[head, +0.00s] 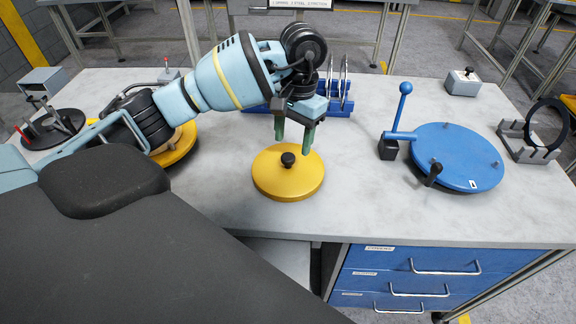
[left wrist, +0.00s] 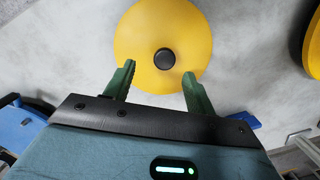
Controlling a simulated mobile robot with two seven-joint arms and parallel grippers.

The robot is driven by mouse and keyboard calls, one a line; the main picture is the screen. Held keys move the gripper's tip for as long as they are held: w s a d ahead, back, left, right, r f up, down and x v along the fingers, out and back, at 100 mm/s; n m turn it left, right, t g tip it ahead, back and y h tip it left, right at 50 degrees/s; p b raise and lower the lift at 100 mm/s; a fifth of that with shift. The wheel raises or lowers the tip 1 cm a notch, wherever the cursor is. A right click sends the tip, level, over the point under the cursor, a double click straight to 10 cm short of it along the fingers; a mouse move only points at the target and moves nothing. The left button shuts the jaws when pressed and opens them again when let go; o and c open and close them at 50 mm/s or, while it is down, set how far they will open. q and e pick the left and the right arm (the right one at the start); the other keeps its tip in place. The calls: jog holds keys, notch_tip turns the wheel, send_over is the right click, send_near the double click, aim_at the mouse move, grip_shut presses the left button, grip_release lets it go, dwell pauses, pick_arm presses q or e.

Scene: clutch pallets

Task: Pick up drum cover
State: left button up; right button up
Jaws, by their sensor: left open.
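The drum cover is a round yellow disc (head: 288,182) with a black knob (head: 288,159) at its middle, lying flat on the grey workbench. My left gripper (head: 294,142) is above and just behind the knob in the head view, its green fingers open and pointing down. In the left wrist view the cover (left wrist: 140,40) and its knob (left wrist: 165,59) lie just beyond the two spread fingertips (left wrist: 159,68). Nothing is between the fingers. My right gripper is not in view.
A blue round fixture (head: 458,157) with a blue ball-topped lever (head: 402,112) stands to the right. A blue rack (head: 340,103) with upright discs is behind the gripper. Another yellow round part (head: 184,146) sits under my left arm. Bare bench (head: 350,215) surrounds the cover.

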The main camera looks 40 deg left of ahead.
aim_at(288, 156)
pick_arm(q)
jog(key=f, duration=0.2)
jog(key=f+p, duration=0.1)
jog(key=f, duration=0.1)
jog(key=shift+s+a+f, duration=0.1)
jog(key=shift+s+a, duration=0.15)
jog(key=shift+a, duration=0.15)
jog(key=shift+f, duration=0.4)
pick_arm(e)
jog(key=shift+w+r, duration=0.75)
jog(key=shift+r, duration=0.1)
pick_arm(q)
jog(key=c, duration=1.1)
